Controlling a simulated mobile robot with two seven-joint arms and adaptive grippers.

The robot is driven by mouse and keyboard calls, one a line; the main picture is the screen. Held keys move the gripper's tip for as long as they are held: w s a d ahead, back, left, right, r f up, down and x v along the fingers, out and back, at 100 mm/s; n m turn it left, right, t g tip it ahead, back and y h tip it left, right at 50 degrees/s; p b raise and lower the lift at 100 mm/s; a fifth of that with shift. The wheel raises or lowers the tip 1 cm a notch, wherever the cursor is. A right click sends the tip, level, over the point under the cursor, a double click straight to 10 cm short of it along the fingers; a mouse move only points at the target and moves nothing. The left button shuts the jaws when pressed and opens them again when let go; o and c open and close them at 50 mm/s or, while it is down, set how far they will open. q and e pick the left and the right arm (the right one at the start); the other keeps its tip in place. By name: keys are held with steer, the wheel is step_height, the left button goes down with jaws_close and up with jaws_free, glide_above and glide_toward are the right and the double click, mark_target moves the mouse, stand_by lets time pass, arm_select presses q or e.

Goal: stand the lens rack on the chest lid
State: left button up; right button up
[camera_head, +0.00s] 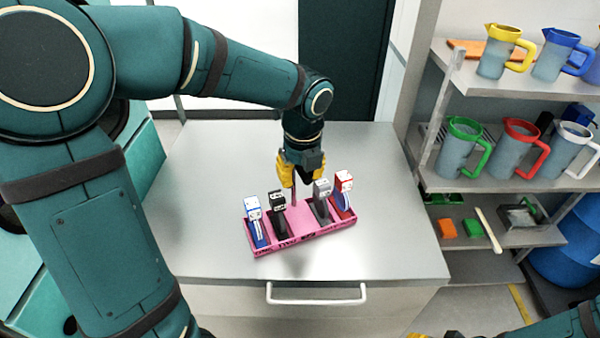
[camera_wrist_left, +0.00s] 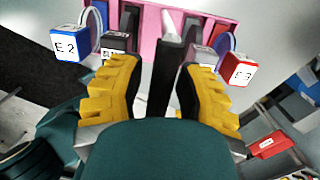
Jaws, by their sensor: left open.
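The lens rack is a pink tray (camera_head: 300,240) standing upright on the grey metal chest lid (camera_head: 350,262), near its front edge. It holds several block-headed modules: blue (camera_head: 254,220), black (camera_head: 278,212), grey (camera_head: 321,200) and red (camera_head: 343,192). A slim post (camera_wrist_left: 170,50) rises from the rack's middle. My left gripper (camera_head: 295,183) points down over the rack, its yellow fingers open on either side of the post, with gaps visible in the wrist view. Only yellow bits of my right gripper (camera_head: 432,335) show at the bottom edge; its jaws are unclear.
The chest has a white bar handle (camera_head: 316,294) on its front. Shelves at the right hold jugs, including a yellow one (camera_head: 500,52) and a green one (camera_head: 459,147), and small boxes. A blue drum (camera_head: 570,250) stands beyond. The lid is clear left and right of the rack.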

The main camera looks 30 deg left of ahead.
arm_select(q)
steer(key=r, duration=0.4)
steer(key=r+p, duration=0.1)
steer(key=r, duration=0.3)
steer(key=d+r+p, duration=0.1)
steer(key=r, duration=0.3)
steer(key=shift+s, duration=0.3)
